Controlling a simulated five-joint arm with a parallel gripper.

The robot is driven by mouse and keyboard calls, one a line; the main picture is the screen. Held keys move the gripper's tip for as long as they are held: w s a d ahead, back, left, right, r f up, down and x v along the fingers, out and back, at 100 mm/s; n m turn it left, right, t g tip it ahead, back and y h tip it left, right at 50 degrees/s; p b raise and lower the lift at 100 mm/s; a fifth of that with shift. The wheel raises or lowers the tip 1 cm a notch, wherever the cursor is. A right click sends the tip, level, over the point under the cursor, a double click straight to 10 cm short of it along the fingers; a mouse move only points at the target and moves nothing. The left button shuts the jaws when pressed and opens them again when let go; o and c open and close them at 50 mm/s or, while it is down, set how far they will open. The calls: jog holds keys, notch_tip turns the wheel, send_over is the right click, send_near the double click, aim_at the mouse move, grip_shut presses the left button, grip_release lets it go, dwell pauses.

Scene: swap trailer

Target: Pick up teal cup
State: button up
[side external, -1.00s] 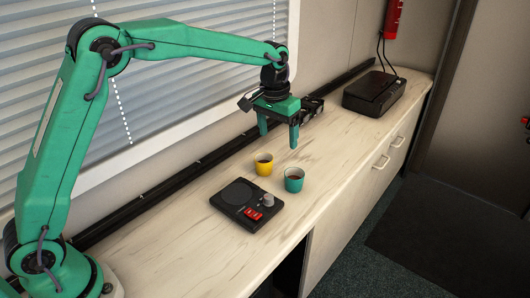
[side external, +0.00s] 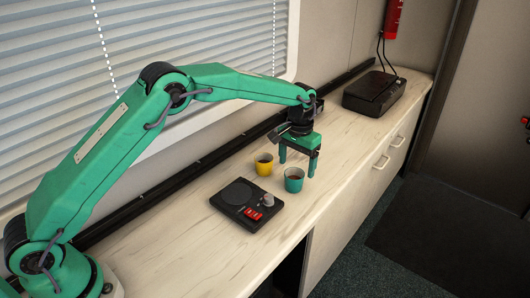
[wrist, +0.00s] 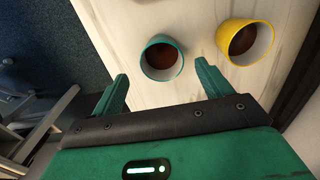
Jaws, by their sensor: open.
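The teal cup (side external: 294,181) stands upright on the pale wooden counter, with dark brown contents. In the wrist view the teal cup (wrist: 161,60) lies just beyond my fingertips, roughly between their lines. My gripper (side external: 298,166) is open and empty, pointing down just behind and above the teal cup in the side view. Its two green fingers also show in the wrist view (wrist: 162,81). Whether a finger touches the cup cannot be told.
A yellow cup (side external: 264,165) stands close to the left of the teal one. A black device (side external: 247,201) with a round plate, grey knob and red buttons lies in front. A black box (side external: 374,93) sits farther back. The counter's front edge (side external: 330,206) is near the teal cup.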

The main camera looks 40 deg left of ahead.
aim_at(291, 186)
jog(key=shift+s+a+f, duration=0.1)
jog(key=shift+f, duration=1.55)
jog(key=shift+s+a+f, duration=0.1)
jog(key=shift+f, duration=1.5)
jog(key=shift+w, duration=0.1)
jog(key=c, duration=1.1)
